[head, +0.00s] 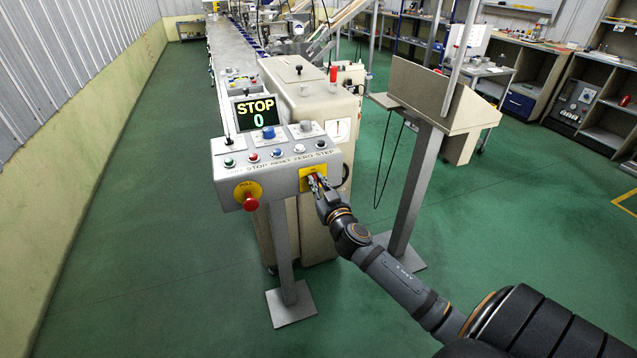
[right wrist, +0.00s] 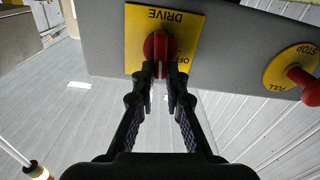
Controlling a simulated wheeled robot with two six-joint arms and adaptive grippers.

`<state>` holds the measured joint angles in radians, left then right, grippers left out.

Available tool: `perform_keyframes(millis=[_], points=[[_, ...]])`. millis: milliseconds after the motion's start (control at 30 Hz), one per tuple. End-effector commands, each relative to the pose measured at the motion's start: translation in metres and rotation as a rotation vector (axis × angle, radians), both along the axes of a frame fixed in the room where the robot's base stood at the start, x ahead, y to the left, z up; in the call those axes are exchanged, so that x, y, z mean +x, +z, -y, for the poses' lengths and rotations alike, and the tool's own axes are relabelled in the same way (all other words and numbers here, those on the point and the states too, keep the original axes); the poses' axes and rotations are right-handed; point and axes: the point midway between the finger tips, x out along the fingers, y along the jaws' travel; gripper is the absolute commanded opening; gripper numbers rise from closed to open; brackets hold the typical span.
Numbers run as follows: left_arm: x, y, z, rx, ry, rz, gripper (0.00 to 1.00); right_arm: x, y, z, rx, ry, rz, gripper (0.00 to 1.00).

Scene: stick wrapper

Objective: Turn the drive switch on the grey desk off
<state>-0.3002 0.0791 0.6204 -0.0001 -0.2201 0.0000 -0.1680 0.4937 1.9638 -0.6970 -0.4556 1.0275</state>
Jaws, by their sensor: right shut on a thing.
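The grey desk (head: 232,163) is a slanted control panel on a post. The drive switch (right wrist: 157,46) is a red rotary knob on a yellow plate (right wrist: 188,29) marked DRIVE, seen upside down in the right wrist view. In the head view the yellow plate (head: 306,173) is at the desk's right front, and the knob is mostly hidden. My right gripper (right wrist: 161,75) is shut on the knob's handle. An OFF label (right wrist: 183,64) shows beside the knob, partly covered by a finger. In the head view the right gripper (head: 317,182) reaches the plate from below right. My left gripper is not in view.
A red stop button (head: 250,202) on a yellow plate sticks out at the desk's left front. Several coloured buttons line the top, below a display (head: 255,112) reading STOP 0. Green floor is clear at left.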

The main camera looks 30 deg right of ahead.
Motion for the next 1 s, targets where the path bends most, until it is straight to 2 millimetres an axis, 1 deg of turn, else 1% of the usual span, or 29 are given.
perform_keyframes(millis=[167,1000], points=[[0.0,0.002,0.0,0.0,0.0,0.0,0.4,0.001,0.0,-0.002,-0.128,0.0,-0.032,0.0],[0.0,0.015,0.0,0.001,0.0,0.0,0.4,0.003,-0.009,-0.014,-0.903,0.001,-0.217,0.0]])
